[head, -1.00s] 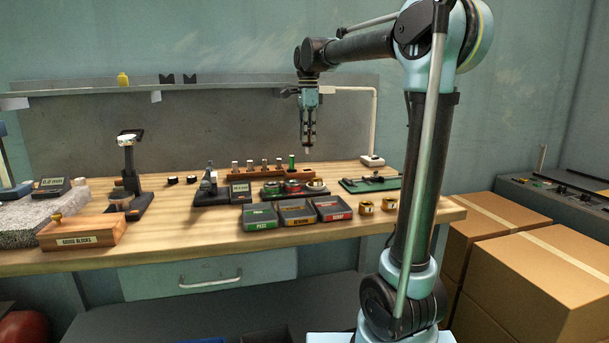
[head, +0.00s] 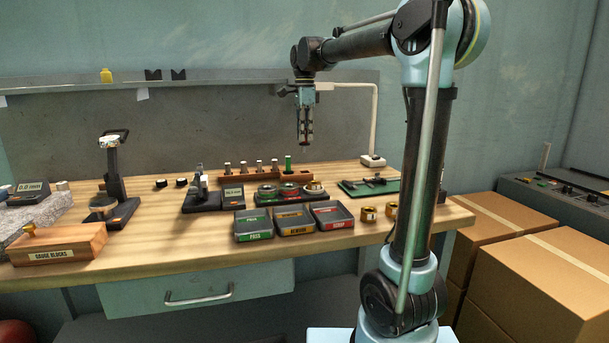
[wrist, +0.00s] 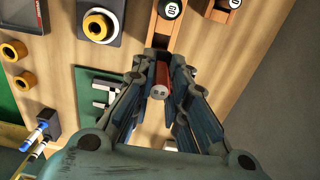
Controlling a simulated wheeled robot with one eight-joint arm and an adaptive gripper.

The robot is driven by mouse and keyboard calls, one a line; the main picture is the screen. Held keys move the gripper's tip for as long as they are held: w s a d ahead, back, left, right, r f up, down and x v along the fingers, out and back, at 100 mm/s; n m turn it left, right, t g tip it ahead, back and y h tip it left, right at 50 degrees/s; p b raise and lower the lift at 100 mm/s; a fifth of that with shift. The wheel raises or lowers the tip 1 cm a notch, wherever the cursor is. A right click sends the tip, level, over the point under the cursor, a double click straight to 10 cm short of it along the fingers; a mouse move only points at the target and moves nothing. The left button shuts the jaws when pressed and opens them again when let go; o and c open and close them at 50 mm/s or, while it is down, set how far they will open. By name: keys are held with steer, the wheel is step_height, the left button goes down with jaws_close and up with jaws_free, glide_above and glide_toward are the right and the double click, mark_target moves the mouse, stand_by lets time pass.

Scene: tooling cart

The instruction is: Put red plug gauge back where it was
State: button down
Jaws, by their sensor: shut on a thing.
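The red plug gauge (wrist: 161,78) shows in the wrist view between my fingers, its pale round end towards the camera. My gripper (wrist: 160,92) is shut on it. In the head view my gripper (head: 305,143) hangs pointing down above the back of the bench, near the right end of the wooden gauge rack (head: 302,173). The gauge is too small there to make out clearly. The rack holds several pale-topped plugs and a green plug gauge (head: 288,163) near its right end. To the right of the green one the rack looks bare.
A ring-gauge stand (head: 290,198) sits in front of the rack, with three bins (head: 295,220) before it. A green mat with tools (head: 368,186) and a white box (head: 373,161) with a pipe lie to the right. Brass rings (head: 368,213) stand near the front edge.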

mark_target(305, 152)
steer(key=shift+s+f, duration=0.1)
steer(key=shift+f, duration=4.45)
steer(key=shift+f, duration=0.35)
steer(key=c, duration=1.6)
jaws_free()
step_height(305, 152, up, 13)
steer(key=shift+f, duration=0.1)
